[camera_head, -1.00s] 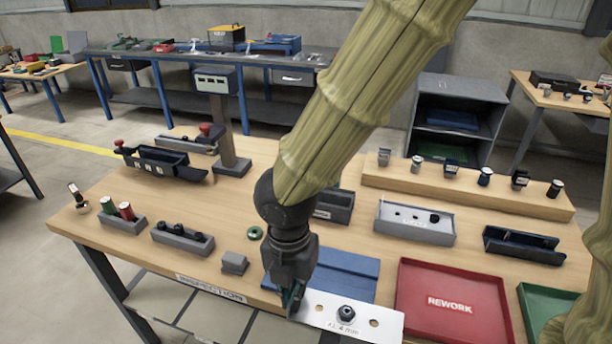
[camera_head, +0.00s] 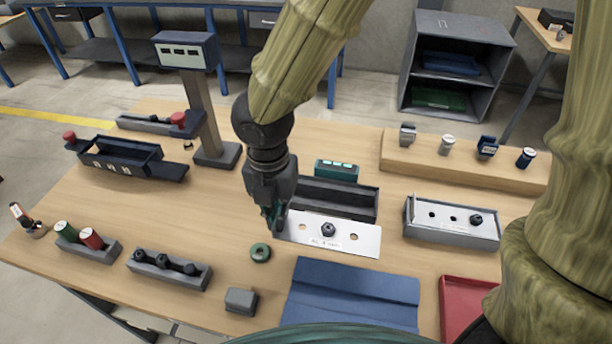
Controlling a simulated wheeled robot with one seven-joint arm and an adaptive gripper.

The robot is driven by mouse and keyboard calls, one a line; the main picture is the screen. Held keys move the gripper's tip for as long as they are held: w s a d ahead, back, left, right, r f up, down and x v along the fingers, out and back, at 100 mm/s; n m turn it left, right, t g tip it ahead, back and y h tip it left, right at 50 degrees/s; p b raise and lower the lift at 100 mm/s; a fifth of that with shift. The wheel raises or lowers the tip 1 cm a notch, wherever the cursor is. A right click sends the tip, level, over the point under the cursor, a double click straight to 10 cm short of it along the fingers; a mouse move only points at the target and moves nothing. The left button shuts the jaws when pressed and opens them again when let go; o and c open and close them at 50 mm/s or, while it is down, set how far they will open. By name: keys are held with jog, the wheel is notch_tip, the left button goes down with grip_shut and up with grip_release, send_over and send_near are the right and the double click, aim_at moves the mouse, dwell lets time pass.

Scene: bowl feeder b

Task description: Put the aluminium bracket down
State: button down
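The aluminium bracket (camera_head: 343,241) is a flat silver-white plate with two holes, a dark nut or bolt near its middle and an "AL 4 mm" label. My gripper (camera_head: 274,218) is shut on the bracket's left end, and the plate stretches to the right from it. The bracket shows just in front of a dark open tray (camera_head: 358,203) and behind the blue mat (camera_head: 350,294). I cannot tell whether it touches the table or hangs a little above it. The fingertips are partly hidden.
A grey fixture (camera_head: 452,235) with a similar plate stands to the right. A red tray (camera_head: 464,298) is at front right. A post with a display box (camera_head: 185,50) stands left of my arm.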

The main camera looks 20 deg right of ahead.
jog(key=shift+w+d+f+p, duration=0.75)
jog(key=shift+w+d, duration=0.4)
jog(key=shift+w, duration=0.9)
jog(key=shift+w+d+f+p, duration=0.6)
jog(key=shift+w+d+f, duration=0.45)
jog(key=shift+w, duration=1.05)
jog(key=shift+w+d+f+p, duration=0.65)
jog(key=shift+w+d, duration=0.6)
jog(key=shift+w, duration=0.8)
jog(key=shift+f, duration=0.6)
jog(key=c, duration=1.6)
grip_release()
jog(key=shift+c, duration=0.2)
notch_tip(320, 180, up, 13)
jog(key=b, duration=0.1)
jog(key=shift+a+r, duration=0.15)
jog(key=shift+a, duration=0.05)
